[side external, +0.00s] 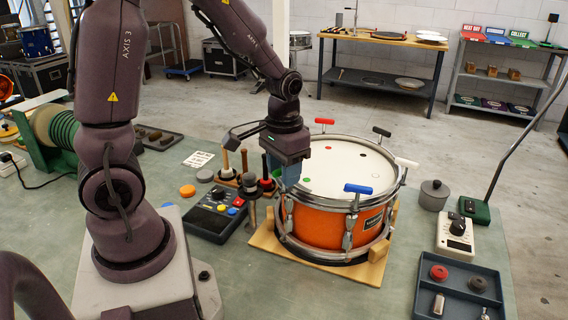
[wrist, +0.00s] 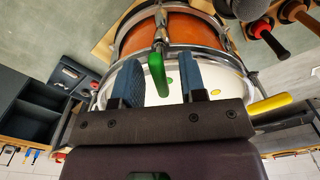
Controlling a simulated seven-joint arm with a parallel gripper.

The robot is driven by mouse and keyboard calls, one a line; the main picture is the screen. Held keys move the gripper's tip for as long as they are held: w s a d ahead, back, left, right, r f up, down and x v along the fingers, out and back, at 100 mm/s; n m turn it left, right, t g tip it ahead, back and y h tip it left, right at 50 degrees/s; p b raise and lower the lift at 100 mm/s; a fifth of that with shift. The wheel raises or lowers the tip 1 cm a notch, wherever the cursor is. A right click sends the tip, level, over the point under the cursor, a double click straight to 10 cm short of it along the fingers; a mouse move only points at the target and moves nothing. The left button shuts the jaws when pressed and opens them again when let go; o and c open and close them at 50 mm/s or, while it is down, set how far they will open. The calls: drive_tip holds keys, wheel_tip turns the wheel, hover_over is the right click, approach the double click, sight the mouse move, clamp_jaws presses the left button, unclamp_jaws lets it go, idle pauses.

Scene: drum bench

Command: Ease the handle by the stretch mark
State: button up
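An orange drum (side external: 330,228) with a white head (side external: 340,165) stands on a wooden base. Coloured T-handles sit around its rim: red (side external: 324,121), black (side external: 381,131), white (side external: 406,162) and blue (side external: 358,189). A green handle (wrist: 157,74) and a yellow handle (wrist: 268,104) show in the wrist view. My gripper (wrist: 160,72) is open at the rim, with its blue fingers on either side of the green handle, which lies nearer the left finger. Small coloured dots mark the head, including red (side external: 327,148) and green (side external: 306,180). I cannot tell which is the stretch mark.
Several upright tools (side external: 246,165) stand in a rack close left of the drum, by a control box (side external: 213,214). A grey lidded pot (side external: 434,194), a meter (side external: 456,236) and a dark parts tray (side external: 460,285) are on the right. A printed card (side external: 199,159) lies on the left.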

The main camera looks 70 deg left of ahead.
wheel_tip(320, 180, up, 13)
idle(0.4)
idle(0.4)
drive_tip(key=s+d+r+m+t, duration=0.2)
drive_tip(key=s+d+t, duration=0.3)
drive_tip(key=s+d, duration=0.3)
drive_tip(key=shift+s+r+m+t, duration=0.3)
drive_tip(key=shift+r+m, duration=0.1)
drive_tip(key=shift+m, duration=0.1)
drive_tip(key=shift+d, duration=0.1)
